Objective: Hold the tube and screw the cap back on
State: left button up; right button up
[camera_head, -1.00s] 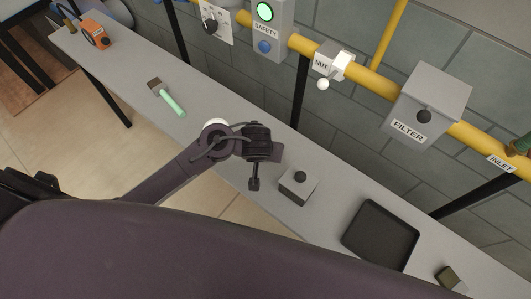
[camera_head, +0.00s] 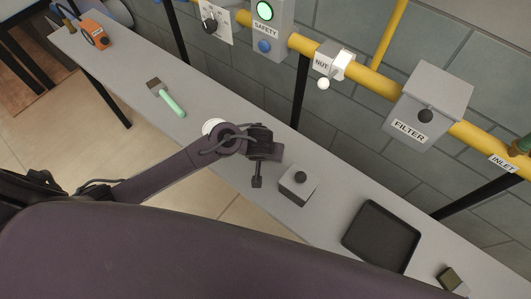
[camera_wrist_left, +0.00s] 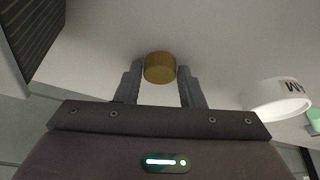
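My left gripper (camera_head: 257,182) hangs over the bench, just left of a grey box with a black knob, its fingers seen edge-on in the head view. In the left wrist view the gripper (camera_wrist_left: 160,75) is open, one finger on each side of a ribbed brass-coloured cap (camera_wrist_left: 160,67). The cap lies between the fingertips with a small gap on both sides, so it does not look gripped. The arm hides the cap in the head view. I cannot pick out the tube in either view. My right gripper is not in view.
A white ring (camera_wrist_left: 277,97) with lettering stands right of the cap; it shows behind my arm (camera_head: 212,125). The knobbed box (camera_head: 298,188), a black tray (camera_head: 381,235) and a green-handled brush (camera_head: 171,102) rest on the bench (camera_head: 222,105). A yellow pipe (camera_head: 375,86) runs behind.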

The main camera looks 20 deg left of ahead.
pick_arm(q)
jog(key=c, duration=0.6)
notch_tip(320, 180, up, 10)
jog(key=p, duration=0.2)
jog(key=shift+p, duration=0.4)
